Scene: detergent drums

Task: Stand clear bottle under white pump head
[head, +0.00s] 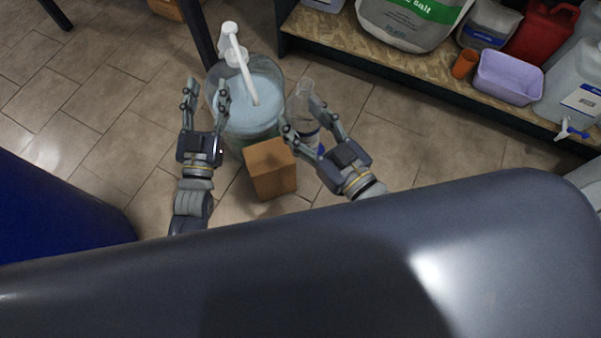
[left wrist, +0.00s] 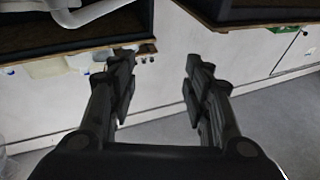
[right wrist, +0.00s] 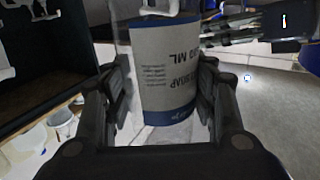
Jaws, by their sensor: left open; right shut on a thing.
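The clear bottle (head: 303,104) is between the fingers of my right gripper (head: 300,113), which is shut on it. In the right wrist view the bottle's white and blue label (right wrist: 165,75) fills the space between the fingers; its print looks upside down there. The white pump head (head: 231,40) tops a large clear drum of pale blue liquid (head: 250,85). Its long spout reaches toward me, ending left of the bottle. My left gripper (head: 206,92) is open and empty, at the drum's left side. The bottle's base is partly hidden by my right fingers.
A brown box (head: 270,168) stands in front of the drum, between my grippers. A low wooden shelf (head: 420,75) at the back right holds a salt bag, a lilac tub (head: 508,76) and jugs. A blue drum (head: 50,215) is at left. Tiled floor is open at left.

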